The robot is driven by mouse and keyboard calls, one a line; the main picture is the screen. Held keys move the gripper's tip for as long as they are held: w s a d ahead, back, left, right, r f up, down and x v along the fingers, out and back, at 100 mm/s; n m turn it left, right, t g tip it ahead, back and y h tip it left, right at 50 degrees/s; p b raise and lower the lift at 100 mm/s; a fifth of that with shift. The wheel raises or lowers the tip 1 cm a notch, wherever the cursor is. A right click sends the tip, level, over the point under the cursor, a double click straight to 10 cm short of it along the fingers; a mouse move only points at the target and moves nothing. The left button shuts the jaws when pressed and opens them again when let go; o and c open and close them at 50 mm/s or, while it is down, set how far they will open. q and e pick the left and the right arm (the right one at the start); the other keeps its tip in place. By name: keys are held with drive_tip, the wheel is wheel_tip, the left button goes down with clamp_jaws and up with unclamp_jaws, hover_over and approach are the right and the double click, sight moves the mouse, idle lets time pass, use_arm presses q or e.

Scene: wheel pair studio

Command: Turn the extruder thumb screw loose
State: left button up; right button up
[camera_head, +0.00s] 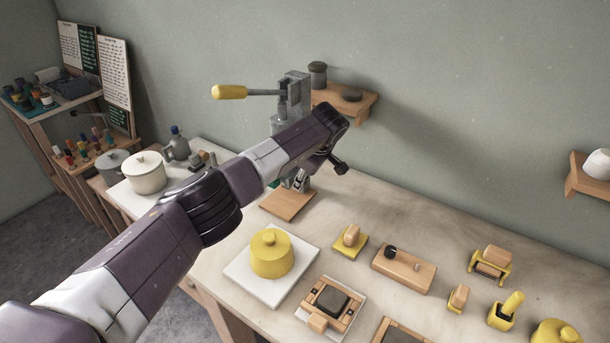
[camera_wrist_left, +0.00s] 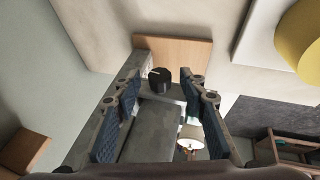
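The extruder (camera_head: 293,92) is a grey upright metal device on a wooden base (camera_head: 288,205), with a lever ending in a yellow handle (camera_head: 229,91). My left arm crosses in front of it and hides its middle. In the left wrist view, my left gripper (camera_wrist_left: 160,82) is open, its blue-padded fingers apart. A black round knob, seemingly the thumb screw (camera_wrist_left: 159,80), shows between the fingertips, with a gap on each side. A grey part of the extruder lies between the fingers below it. The wooden base (camera_wrist_left: 185,50) shows beyond. My right gripper is not in view.
A white slab (camera_head: 240,270) with a yellow lidded pot (camera_head: 271,254) lies in front of the extruder. Wooden and yellow tools, including a block with a black knob (camera_head: 404,268), stand to the right. A wall shelf (camera_head: 345,105) sits close behind; pale pots (camera_head: 145,172) stand left.

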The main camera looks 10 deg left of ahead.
use_arm(q)
drive_tip(key=shift+c, duration=0.6)
clamp_jaws()
drive_tip(key=shift+a+f+t+b, duration=0.1)
drive_tip(key=shift+t+b, duration=0.2)
drive_tip(key=shift+s+f+t+b, duration=0.1)
drive_tip(key=shift+t+b, duration=0.3)
drive_tip(key=shift+f+n+t+h+b, duration=0.15)
drive_tip(key=shift+n+t+h+b, duration=0.15)
drive_tip(key=shift+b, duration=0.4)
drive_tip(key=t+b, duration=0.1)
drive_tip(key=b, duration=0.2)
drive_tip(key=t+b, duration=0.1)
drive_tip(key=b, duration=0.3)
drive_tip(key=t+h+b, duration=0.1)
drive_tip(key=b, duration=0.3)
drive_tip(key=shift+s+a+f+n+t, duration=0.1)
drive_tip(key=shift+s+f+n+t, duration=0.2)
drive_tip(key=shift+n+t, duration=0.1)
drive_tip(key=shift+r+t+b, duration=0.25)
drive_tip(key=shift+t+b, duration=0.05)
drive_tip(key=shift+b, duration=0.7)
